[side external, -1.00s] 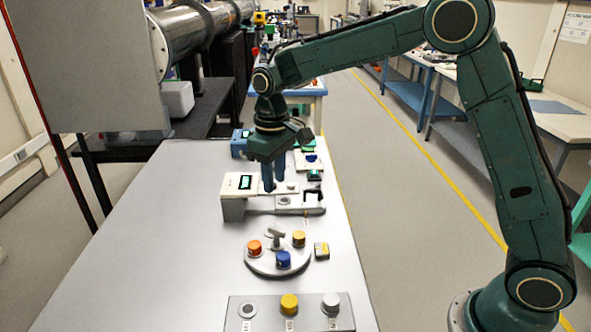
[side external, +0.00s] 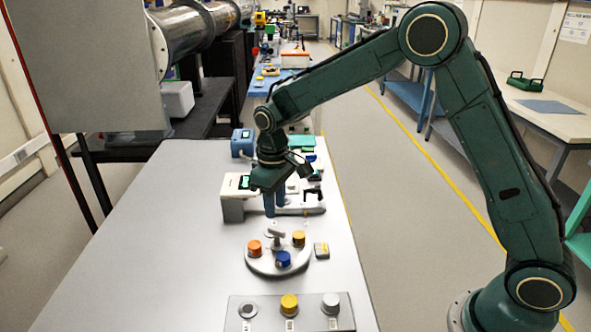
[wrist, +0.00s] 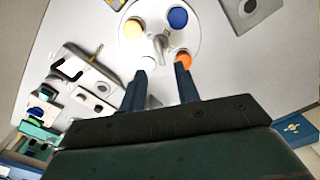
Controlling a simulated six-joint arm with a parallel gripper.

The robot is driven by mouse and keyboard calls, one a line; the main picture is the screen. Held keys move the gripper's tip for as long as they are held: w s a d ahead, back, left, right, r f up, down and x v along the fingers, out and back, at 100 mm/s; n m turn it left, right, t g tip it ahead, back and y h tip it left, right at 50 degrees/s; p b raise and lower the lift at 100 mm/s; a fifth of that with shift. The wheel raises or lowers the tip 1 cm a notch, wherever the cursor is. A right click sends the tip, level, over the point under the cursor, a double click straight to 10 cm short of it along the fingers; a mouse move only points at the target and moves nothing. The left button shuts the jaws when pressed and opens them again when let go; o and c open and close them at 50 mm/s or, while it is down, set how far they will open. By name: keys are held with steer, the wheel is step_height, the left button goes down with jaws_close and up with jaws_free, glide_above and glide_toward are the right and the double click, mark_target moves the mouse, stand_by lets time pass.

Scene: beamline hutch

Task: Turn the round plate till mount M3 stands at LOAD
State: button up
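The round plate (side external: 263,270) lies on the table with a grey handle (side external: 276,230) standing at its centre. It carries an orange mount (side external: 254,248) at left, a blue mount (side external: 283,260) at front and a yellow mount (side external: 298,238) at right. No mount number is readable. A small yellow-and-dark block (side external: 321,250) sits beside the plate's right edge; its lettering is unreadable. My gripper (side external: 275,211) is open and empty, behind and above the plate. In the wrist view its fingers (wrist: 161,70) are apart, the handle (wrist: 160,43) beyond them and a pale round spot partly hidden by one finger.
A grey rack (side external: 262,308) with a yellow and a white mount and one empty seat stands in front of the plate. The table left of the plate is clear.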

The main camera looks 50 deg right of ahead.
mark_target(276, 230)
steer(key=shift+f, duration=3.4)
steer(key=shift+c, duration=0.2)
jaws_close()
